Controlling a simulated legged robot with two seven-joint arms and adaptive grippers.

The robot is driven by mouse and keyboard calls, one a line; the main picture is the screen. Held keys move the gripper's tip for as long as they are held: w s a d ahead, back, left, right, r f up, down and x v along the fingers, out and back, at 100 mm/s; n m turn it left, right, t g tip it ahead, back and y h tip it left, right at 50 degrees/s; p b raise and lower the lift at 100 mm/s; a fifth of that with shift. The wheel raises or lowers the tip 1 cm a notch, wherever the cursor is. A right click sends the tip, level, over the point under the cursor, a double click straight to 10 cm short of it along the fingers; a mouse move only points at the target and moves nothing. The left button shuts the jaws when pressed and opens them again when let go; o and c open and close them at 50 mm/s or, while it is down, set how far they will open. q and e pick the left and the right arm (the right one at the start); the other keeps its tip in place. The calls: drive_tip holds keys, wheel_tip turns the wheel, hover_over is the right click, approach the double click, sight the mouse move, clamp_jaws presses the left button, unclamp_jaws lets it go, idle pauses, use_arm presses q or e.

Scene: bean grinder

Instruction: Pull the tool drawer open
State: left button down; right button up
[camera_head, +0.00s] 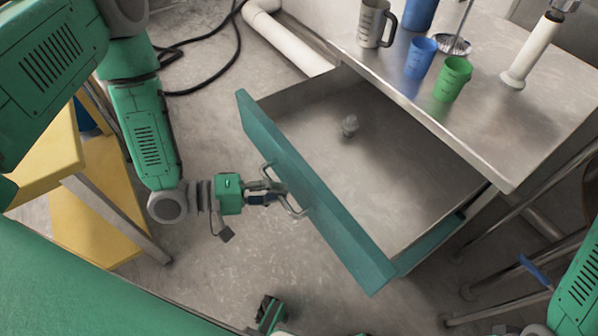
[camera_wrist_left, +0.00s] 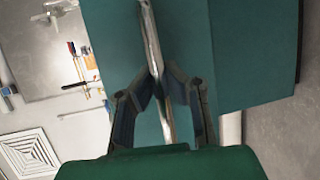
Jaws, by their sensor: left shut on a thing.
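The tool drawer (camera_head: 318,212) has a teal front and a grey metal inside, and it stands far out from under the metal table. Its metal bar handle (camera_head: 292,206) sits on the teal front. My left gripper (camera_head: 275,192) is shut on this handle. In the left wrist view the two dark fingers (camera_wrist_left: 165,90) close on the bar from both sides, against the teal front (camera_wrist_left: 238,45).
On the metal table (camera_head: 480,120) stand a metal mug (camera_head: 373,22), a blue cup (camera_head: 420,58), a green cup (camera_head: 452,78) and a white-handled tool (camera_head: 531,50). A yellow stand (camera_head: 95,210) is at the left. The floor before the drawer is mostly clear.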

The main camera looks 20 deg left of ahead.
use_arm(q)
drive_tip(key=shift+s+a+f, duration=0.15)
drive_tip(key=shift+s+a, duration=0.45)
drive_tip(key=shift+s, duration=0.35)
drive_tip(key=c, duration=1.6)
unclamp_jaws()
drive_tip(key=shift+w, duration=0.1)
drive_tip(key=v, duration=1.2)
drive_tip(key=shift+d, duration=0.1)
